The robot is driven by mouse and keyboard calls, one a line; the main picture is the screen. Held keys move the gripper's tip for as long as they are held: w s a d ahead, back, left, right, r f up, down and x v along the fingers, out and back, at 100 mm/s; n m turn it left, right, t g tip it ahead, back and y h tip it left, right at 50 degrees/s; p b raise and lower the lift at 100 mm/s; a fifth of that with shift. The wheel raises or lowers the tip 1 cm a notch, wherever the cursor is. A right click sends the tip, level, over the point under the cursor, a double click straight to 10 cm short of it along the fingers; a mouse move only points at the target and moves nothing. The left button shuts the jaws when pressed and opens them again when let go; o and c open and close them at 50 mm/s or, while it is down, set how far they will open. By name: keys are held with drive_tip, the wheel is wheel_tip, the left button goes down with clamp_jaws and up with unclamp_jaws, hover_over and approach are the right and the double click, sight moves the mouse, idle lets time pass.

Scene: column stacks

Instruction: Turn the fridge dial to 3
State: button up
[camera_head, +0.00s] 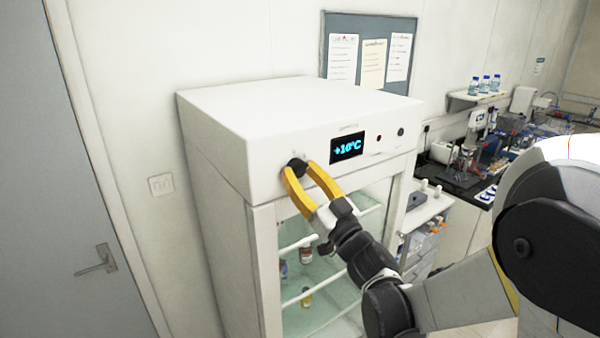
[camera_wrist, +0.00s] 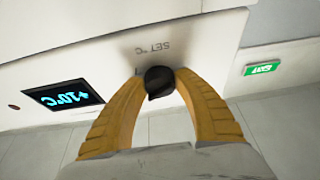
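The white fridge (camera_head: 290,112) stands against the wall with a glass door below its control panel. Its dial (camera_wrist: 158,82) is a small black knob under the "SET °C" lettering in the wrist view. In the head view the dial (camera_head: 297,163) is at the left of the panel. The display (camera_head: 347,147) reads +10°C, and it shows upside down in the wrist view (camera_wrist: 62,95). My gripper (camera_wrist: 158,76) has its yellow fingers on either side of the dial, tips closed in against it. The dial's number marks cannot be read.
A notice board (camera_head: 369,55) hangs behind the fridge. A white drawer unit (camera_head: 424,235) and a dark bench (camera_head: 465,180) with lab equipment stand to the right. A grey door (camera_head: 60,180) is at the left. Bottles sit inside the fridge.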

drive_tip(key=c, duration=0.5)
drive_tip(key=shift+n+g+y+b, duration=0.3)
drive_tip(key=shift+n, duration=0.3)
drive_tip(key=shift+d+f+n+g+y+b, duration=0.15)
drive_tip(key=shift+n+g+y+b, duration=0.2)
drive_tip(key=shift+n, duration=0.55)
drive_tip(key=n+g+y, duration=0.1)
drive_tip(key=n, duration=0.1)
drive_tip(key=n+g+b, duration=0.1)
drive_tip(key=n, duration=0.2)
drive_tip(key=shift+w+y, duration=0.1)
drive_tip(key=shift+y, duration=0.25)
drive_tip(key=n+g, duration=0.1)
drive_tip(key=n, duration=0.1)
drive_tip(key=n+g, duration=0.1)
drive_tip(key=n, duration=0.2)
drive_tip(key=n+g, duration=0.1)
drive_tip(key=n, duration=0.2)
drive_tip(key=shift+d+r+g+y, duration=0.1)
drive_tip(key=shift+r+g+y, duration=0.25)
drive_tip(key=shift+y, duration=0.05)
drive_tip(key=shift+n, duration=0.3)
drive_tip(key=o, duration=1.2)
drive_tip(key=shift+w, duration=0.1)
